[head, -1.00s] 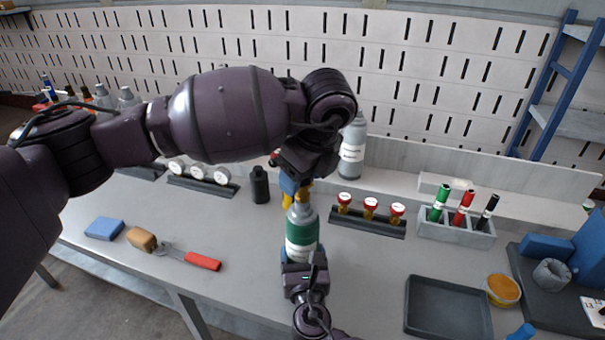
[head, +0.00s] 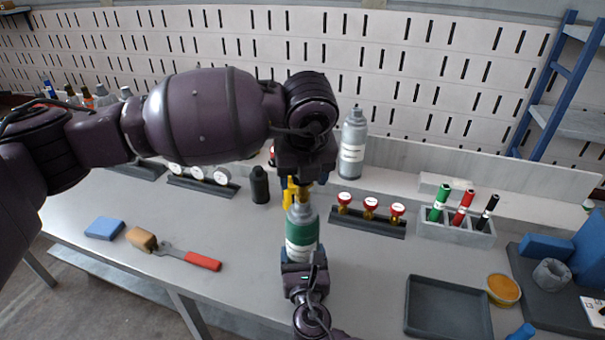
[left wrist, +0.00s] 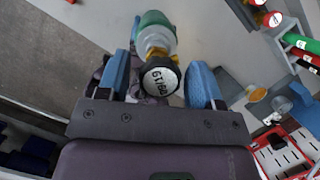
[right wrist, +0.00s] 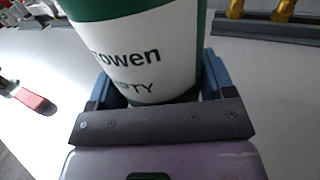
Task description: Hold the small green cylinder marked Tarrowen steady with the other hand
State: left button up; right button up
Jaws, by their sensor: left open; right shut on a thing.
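The green cylinder (head: 302,242) stands upright with a grey shoulder and a white label. In the right wrist view its label (right wrist: 135,55) reads "...rowen" and "...PTY", partly cut off. My right gripper (head: 303,268) is shut on its lower body; its fingers (right wrist: 155,95) show at both sides. A yellow brass fitting (head: 290,193) sits at the cylinder's top. My left gripper (head: 297,182) is open above it, pointing down. In the left wrist view a round black-rimmed face (left wrist: 160,78) with printed marks lies between the open left fingers (left wrist: 162,84), with gaps at both sides.
A rack of red-topped brass fittings (head: 368,221) is right of the cylinder. A grey bottle (head: 352,150) and a dark bottle (head: 260,186) stand behind. A wrench with a red handle (head: 203,261) lies left. An empty dark tray (head: 447,308) is at front right.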

pick_arm(q)
jog(key=shift+m+h, duration=0.5)
jog(key=shift+m, duration=1.2)
jog(key=shift+m+h, duration=0.3)
jog(key=shift+m, duration=0.8)
jog(key=m+h, duration=0.1)
jog(key=m, duration=0.2)
jog(key=shift+m+g, duration=0.3)
jog(key=shift+m, duration=0.1)
jog(key=shift+m, duration=0.7)
jog(key=m+g+h, duration=0.1)
jog(key=m, duration=0.3)
jog(key=shift+m, duration=0.3)
